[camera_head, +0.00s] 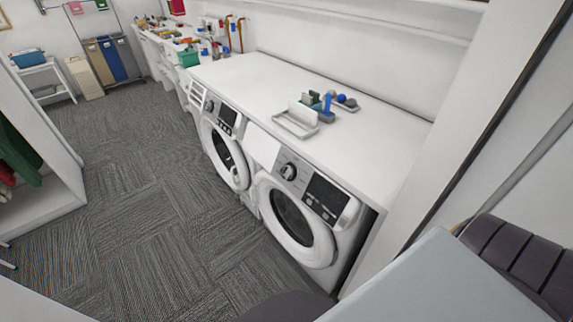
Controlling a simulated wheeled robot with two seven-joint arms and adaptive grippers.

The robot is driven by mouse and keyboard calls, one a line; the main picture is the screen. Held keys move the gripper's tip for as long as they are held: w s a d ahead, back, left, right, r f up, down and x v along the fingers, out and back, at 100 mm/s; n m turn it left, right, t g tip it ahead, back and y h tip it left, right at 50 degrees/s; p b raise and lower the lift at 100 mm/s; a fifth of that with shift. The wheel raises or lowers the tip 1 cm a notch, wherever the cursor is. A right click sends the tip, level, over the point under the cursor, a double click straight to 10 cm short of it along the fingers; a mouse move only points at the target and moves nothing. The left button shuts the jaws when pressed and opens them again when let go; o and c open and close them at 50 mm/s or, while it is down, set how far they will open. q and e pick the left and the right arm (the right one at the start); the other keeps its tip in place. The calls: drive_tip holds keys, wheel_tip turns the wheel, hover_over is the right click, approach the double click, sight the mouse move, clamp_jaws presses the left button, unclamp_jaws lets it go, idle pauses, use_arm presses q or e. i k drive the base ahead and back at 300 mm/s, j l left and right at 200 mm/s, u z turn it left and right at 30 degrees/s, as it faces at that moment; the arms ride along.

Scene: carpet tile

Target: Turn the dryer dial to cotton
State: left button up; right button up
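Two white front-loading machines stand side by side under a white counter in the head view. The nearer machine (338,243) has a round dial (288,171) on its front panel, beside a dark display (324,197). The farther machine (211,139) has a similar dial (209,105) and a dark display (228,116). Both round doors look closed. I cannot tell which machine is the dryer, and the dial markings are too small to read. Neither of my grippers is in view.
The white counter (370,140) carries a white tray (294,122) and small blue, green and grey items. A white upright panel (470,110) stands close on the right. Carpeted floor (150,200) is open before the machines; a shelf unit (45,205) with clothes stands left.

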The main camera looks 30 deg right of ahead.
sight(288, 172)
drive_tip(key=i+j+z, duration=0.2)
drive_tip(key=i, duration=0.2)
drive_tip(key=i+j+z, duration=0.1)
drive_tip(key=i+z, duration=0.15)
drive_tip(key=i, duration=0.15)
